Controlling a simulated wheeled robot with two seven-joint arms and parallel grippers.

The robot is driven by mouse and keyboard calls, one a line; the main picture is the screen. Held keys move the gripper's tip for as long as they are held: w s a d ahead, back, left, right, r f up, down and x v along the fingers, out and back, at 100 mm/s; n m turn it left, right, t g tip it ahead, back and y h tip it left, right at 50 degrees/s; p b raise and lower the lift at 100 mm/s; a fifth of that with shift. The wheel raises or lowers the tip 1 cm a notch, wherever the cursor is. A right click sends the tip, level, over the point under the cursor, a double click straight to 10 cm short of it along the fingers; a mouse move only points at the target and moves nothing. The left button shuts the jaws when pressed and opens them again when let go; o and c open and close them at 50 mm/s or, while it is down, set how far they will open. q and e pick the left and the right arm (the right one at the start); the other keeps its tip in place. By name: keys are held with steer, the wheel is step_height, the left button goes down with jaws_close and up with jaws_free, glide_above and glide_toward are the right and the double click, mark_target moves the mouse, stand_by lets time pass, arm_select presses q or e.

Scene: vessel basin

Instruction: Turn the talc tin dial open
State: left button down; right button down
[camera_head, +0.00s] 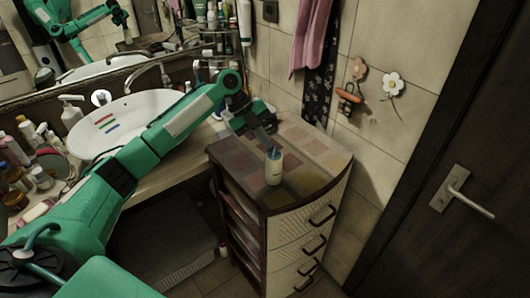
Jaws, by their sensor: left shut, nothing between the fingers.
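The talc tin (273,168) is a small pale cylinder with a blue top. It stands upright on the patterned top of a drawer cabinet (310,158). My left arm reaches in from the left, and my left gripper (270,146) is shut and points down at the top of the tin. Its fingertips are right at the blue dial; I cannot tell whether they touch it. The dial's setting is too small to read. My right gripper is not in view.
A white basin (125,122) and a counter crowded with bottles (30,140) lie at the left. A mirror (110,30) is behind. A pink towel (312,35) hangs above the cabinet. A dark door (450,150) is at the right. The rest of the cabinet top is clear.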

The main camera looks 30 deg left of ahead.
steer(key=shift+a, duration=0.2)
arm_select(q)
steer(key=shift+s+d, duration=0.2)
steer(key=shift+d, duration=0.35)
steer(key=shift+s+d, duration=0.1)
steer(key=shift+d, duration=0.15)
steer(key=shift+p, duration=0.3)
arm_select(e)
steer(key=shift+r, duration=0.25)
arm_select(q)
steer(key=shift+s, duration=0.1)
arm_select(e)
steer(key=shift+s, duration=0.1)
